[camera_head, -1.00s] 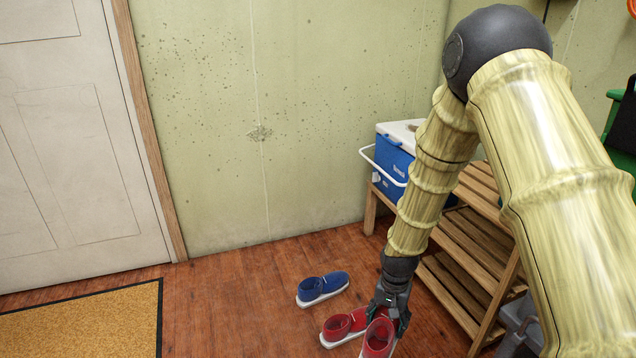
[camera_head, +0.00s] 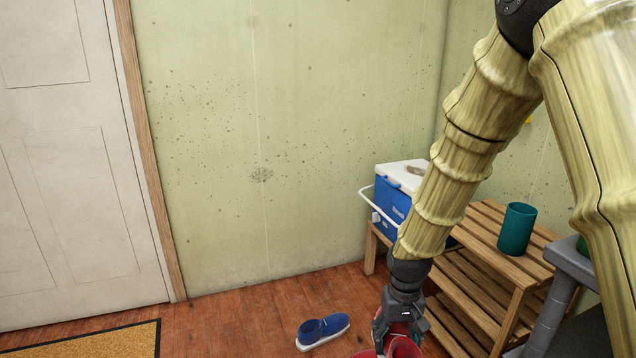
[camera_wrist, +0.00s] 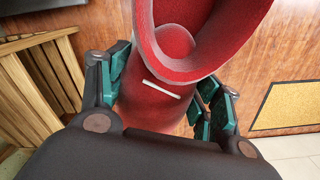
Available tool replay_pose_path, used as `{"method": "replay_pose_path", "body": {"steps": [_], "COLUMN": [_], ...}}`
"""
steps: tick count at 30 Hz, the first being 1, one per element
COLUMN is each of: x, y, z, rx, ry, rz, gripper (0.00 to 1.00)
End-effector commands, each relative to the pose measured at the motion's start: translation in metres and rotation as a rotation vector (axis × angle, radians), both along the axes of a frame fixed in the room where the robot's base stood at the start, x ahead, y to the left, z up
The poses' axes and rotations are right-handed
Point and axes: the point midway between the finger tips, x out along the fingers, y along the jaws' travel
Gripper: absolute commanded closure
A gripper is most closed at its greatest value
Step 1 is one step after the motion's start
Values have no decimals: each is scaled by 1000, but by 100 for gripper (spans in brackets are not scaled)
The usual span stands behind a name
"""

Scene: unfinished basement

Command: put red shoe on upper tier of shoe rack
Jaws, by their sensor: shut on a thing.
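My gripper (camera_head: 401,330) is shut on a red shoe (camera_head: 405,348), which is cut off by the bottom edge of the head view. In the wrist view the red shoe (camera_wrist: 170,60) sits between the teal finger pads of my gripper (camera_wrist: 162,90), with its opening toward the camera. The wooden shoe rack (camera_head: 483,222) stands right of my gripper, with a slatted upper tier and lower slatted shelving. My arm hides part of it. Another bit of red (camera_head: 366,353) shows left of the held shoe, too cut off to identify surely.
A blue and white cooler (camera_head: 397,205) and a teal cup (camera_head: 517,229) stand on the rack's upper tier, with bare slats between them. A blue shoe (camera_head: 322,329) lies on the floor. A mat (camera_head: 100,342) is at lower left. Grey furniture (camera_head: 572,262) stands at right.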

Motion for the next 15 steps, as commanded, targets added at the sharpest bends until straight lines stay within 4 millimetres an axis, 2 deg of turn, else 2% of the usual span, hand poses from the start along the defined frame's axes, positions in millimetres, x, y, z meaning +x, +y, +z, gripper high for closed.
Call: {"method": "replay_pose_path", "body": {"steps": [1,15], "x": [0,-4], "y": [0,-1], "z": [10,54], "rx": [0,-3], "ry": [0,1], "rz": [0,-2], "gripper": [68,68]}}
